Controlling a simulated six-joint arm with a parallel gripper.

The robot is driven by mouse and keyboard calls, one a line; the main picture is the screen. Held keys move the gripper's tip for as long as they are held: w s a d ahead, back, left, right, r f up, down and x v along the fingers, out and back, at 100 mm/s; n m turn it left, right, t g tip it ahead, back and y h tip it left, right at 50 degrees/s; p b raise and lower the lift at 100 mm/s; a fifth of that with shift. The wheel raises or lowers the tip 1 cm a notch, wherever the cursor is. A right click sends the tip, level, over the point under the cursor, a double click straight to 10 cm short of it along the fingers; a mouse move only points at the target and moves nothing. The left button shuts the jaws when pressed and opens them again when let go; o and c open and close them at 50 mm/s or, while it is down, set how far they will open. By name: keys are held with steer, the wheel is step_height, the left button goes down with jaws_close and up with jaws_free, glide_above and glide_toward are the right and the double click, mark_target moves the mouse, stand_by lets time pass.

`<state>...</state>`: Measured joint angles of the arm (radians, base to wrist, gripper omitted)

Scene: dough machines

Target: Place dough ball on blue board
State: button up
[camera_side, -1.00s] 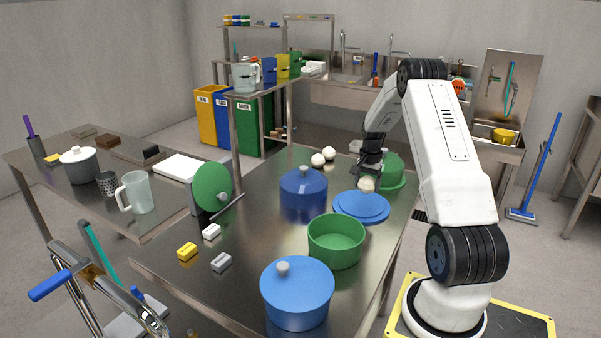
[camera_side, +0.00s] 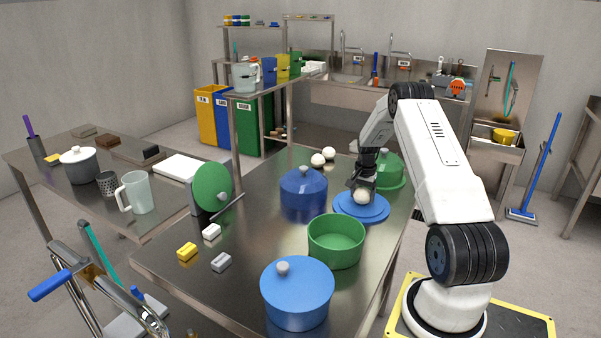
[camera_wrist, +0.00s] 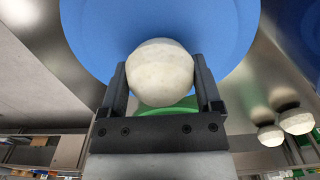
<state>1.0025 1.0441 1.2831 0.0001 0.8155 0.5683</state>
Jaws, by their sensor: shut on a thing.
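A pale dough ball (camera_side: 361,196) is between the fingers of my gripper (camera_side: 361,188), which is shut on it. The wrist view shows the dough ball (camera_wrist: 161,72) with a dark finger of my gripper (camera_wrist: 160,88) on each side. The round blue board (camera_side: 372,212) lies on the steel table, directly below the ball in the side view. The blue board (camera_wrist: 100,25) fills the top of the wrist view behind the ball. I cannot tell whether the ball touches the board.
Two other dough balls (camera_side: 323,157) lie on the table behind a dark blue lidded pot (camera_side: 304,192). A green pot (camera_side: 391,170) stands right behind the board. An open green pot (camera_side: 336,242) and a light blue lidded pot (camera_side: 297,295) stand in front.

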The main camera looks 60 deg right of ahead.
mark_target(363, 189)
steer(key=shift+f, duration=0.25)
steer(key=o, duration=1.1)
steer(key=shift+r, duration=0.1)
step_height(363, 189, up, 12)
stand_by(0.6)
